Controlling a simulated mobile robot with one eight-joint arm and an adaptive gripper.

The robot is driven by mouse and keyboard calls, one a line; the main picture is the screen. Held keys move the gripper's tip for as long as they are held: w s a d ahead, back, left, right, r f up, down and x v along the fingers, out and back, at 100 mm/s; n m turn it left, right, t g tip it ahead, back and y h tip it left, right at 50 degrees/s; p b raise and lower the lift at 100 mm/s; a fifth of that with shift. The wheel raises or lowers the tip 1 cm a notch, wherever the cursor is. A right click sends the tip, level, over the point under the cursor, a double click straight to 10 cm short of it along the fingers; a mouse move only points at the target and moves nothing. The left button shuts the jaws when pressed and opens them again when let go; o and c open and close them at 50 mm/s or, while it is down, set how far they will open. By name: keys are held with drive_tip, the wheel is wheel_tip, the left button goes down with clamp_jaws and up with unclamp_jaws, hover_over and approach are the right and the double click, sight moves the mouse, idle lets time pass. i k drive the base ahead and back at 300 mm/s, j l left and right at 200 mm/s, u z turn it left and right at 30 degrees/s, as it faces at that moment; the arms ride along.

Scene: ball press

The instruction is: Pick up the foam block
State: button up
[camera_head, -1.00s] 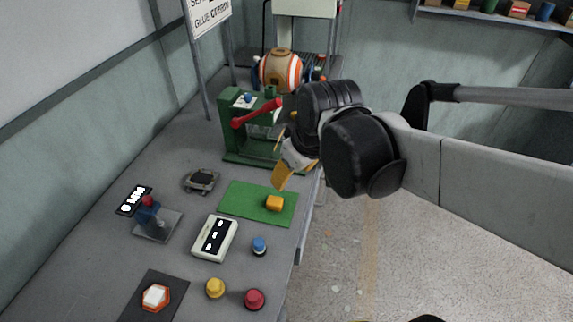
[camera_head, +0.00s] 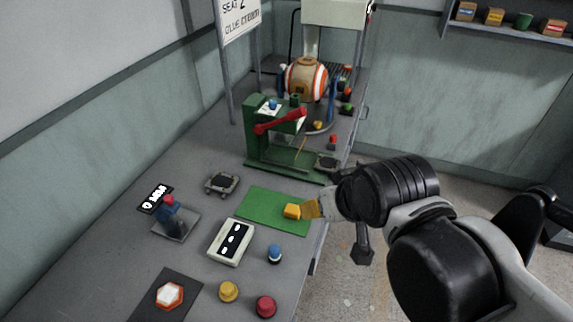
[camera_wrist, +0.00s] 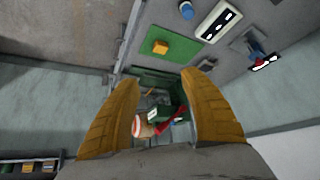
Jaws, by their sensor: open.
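The foam block (camera_head: 292,211) is a small yellow-orange block lying on the right part of a green mat (camera_head: 262,207) on the grey table. In the wrist view the block (camera_wrist: 160,47) sits above and ahead of the gap between my fingers, on the same mat (camera_wrist: 184,46). My gripper (camera_head: 312,208) has yellow fingers and appears just right of the block in the head view. In the wrist view my gripper (camera_wrist: 162,85) has its two fingers wide apart with nothing held between them. The head view does not show clearly whether a finger touches the block.
A green press with a red lever (camera_head: 278,140) stands behind the mat. A white panel box (camera_head: 231,243), a blue button (camera_head: 274,253), a yellow one (camera_head: 228,291) and a red one (camera_head: 265,306) are in front. A striped barrel (camera_head: 305,79) stands at the back.

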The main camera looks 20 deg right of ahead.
sight(292, 211)
drive_tip(key=i+l+u, duration=0.1)
drive_tip(key=l+u, duration=0.15)
drive_tip(key=u, duration=0.15)
drive_tip(key=l+u, duration=0.35)
drive_tip(key=i+l+u, duration=0.1)
drive_tip(key=l+u, duration=0.15)
drive_tip(key=u, duration=0.15)
